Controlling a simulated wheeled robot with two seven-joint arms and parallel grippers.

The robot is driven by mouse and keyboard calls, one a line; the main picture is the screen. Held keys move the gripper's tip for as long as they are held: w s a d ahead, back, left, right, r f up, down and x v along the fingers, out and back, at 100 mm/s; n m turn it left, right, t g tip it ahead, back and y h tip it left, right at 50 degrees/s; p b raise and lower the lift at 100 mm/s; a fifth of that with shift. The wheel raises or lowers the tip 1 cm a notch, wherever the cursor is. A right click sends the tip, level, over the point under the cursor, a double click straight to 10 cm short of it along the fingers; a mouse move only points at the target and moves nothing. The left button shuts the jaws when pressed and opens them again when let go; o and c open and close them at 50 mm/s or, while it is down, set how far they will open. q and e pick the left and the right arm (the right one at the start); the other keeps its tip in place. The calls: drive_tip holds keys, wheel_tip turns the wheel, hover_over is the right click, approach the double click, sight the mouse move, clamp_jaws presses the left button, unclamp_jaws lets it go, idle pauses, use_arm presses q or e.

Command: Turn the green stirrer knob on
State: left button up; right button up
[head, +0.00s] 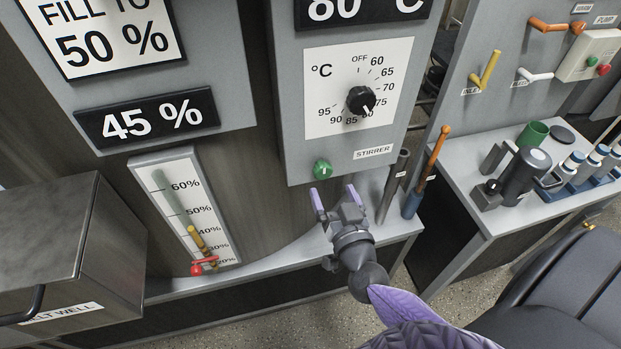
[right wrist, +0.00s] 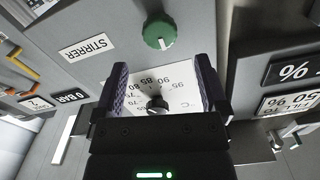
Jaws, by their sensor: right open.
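The green stirrer knob (head: 322,169) sits at the lower left corner of the grey control panel, left of the "STIRRER" label (head: 374,152). A pale mark shows on its face. My right gripper (head: 335,197) is open and empty just below the knob, its two purple fingers pointing up toward the panel. In the right wrist view the knob (right wrist: 159,36) lies beyond the gap between the open fingers (right wrist: 163,80), and nothing touches it. My left gripper is not in view.
A black temperature dial (head: 360,99) is above the knob. A level gauge (head: 187,212) with a red valve (head: 204,265) stands to the left. A grey tube (head: 392,185) and an orange-and-blue stick (head: 428,170) stand close right of the gripper. A side table (head: 480,160) holds bottles.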

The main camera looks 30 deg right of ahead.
sight(325, 173)
drive_tip(key=x, duration=0.5)
drive_tip(key=shift+w+f+b, duration=0.1)
drive_tip(key=shift+w+b, duration=0.15)
drive_tip(key=shift+b, duration=0.1)
drive_tip(key=shift+w+d, duration=0.15)
drive_tip(key=shift+w, duration=0.4)
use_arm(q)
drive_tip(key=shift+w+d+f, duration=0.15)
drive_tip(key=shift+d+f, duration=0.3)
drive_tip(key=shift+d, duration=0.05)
use_arm(e)
clamp_jaws()
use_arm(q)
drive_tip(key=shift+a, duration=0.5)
